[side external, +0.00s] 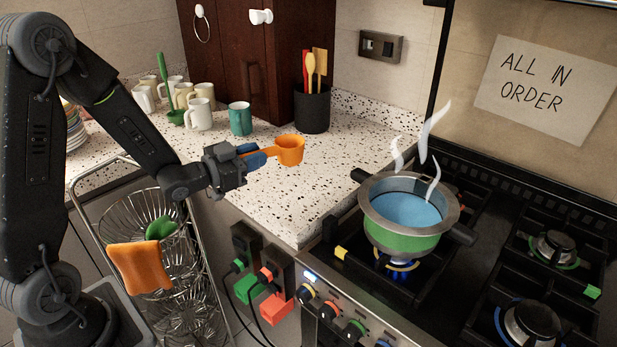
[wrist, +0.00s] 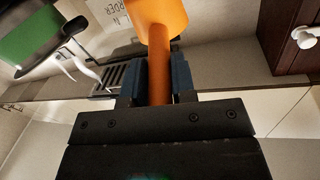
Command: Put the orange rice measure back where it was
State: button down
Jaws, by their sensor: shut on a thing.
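The orange rice measure (side external: 290,150) is a small cup with a handle. My gripper (side external: 258,157) is shut on its handle, with the cup sticking out to the right, above the speckled counter (side external: 270,205). In the wrist view the orange handle of the measure (wrist: 160,70) runs between the two blue fingers of my gripper (wrist: 159,80), and the cup is cut off by the top edge. Whether the cup holds anything is not clear.
A steaming green pot (side external: 408,225) stands on a lit burner to the right. A teal mug (side external: 240,118), several pale mugs and a dark utensil holder (side external: 312,108) stand behind. A wire rack (side external: 150,230) is at lower left. The counter's front middle is clear.

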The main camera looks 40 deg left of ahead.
jog(key=s+a+r+n+y, duration=0.2)
jog(key=a+y, duration=0.1)
jog(key=a, duration=0.2)
send_near(296, 166)
jog(key=w, duration=0.5)
jog(key=shift+w+f, duration=0.1)
jog(key=shift+w, duration=0.1)
jog(key=shift+w+f, duration=0.1)
jog(key=shift+f, duration=1.95)
jog(key=shift+f, duration=0.2)
jog(key=c, duration=0.9)
grip_release()
jog(key=shift+c, duration=0.2)
